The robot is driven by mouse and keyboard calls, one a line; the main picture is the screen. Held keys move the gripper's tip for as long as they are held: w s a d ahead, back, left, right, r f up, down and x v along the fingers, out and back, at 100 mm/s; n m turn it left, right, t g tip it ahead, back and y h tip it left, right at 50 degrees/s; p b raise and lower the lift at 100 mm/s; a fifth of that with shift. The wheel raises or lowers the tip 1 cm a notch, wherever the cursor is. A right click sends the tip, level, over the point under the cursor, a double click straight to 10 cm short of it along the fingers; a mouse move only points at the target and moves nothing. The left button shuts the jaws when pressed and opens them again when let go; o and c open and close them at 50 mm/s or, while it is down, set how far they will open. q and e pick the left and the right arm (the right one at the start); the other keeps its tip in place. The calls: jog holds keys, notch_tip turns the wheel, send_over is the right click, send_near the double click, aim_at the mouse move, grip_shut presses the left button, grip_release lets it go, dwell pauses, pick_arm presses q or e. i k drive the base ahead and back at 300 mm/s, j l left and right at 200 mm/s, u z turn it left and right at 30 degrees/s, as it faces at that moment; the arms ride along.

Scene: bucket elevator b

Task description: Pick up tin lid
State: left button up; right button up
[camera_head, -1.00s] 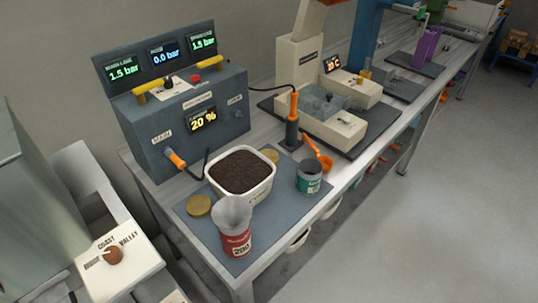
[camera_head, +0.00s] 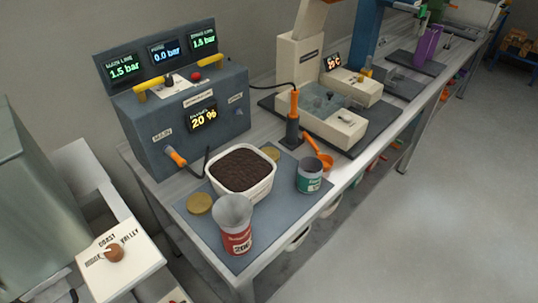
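A round gold tin lid (camera_head: 199,204) lies flat on the grey mat (camera_head: 187,217), left of the tub. A second gold lid (camera_head: 270,153) lies behind the tub, partly hidden by it. A red tin (camera_head: 237,239) with a funnel-like grey top (camera_head: 232,209) stands at the front of the mat. A green and grey tin (camera_head: 309,177) stands open at the mat's right. Neither of my grippers shows in the head view.
A white tub of dark brown material (camera_head: 267,187) fills the middle of the mat. An orange scoop (camera_head: 324,160) and an orange-handled tool (camera_head: 293,117) stand to the right. A dark control box (camera_head: 150,137) with a hose is behind. A white selector panel (camera_head: 133,262) is at lower left.

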aim_at(273, 154)
jog(key=l+z, duration=0.75)
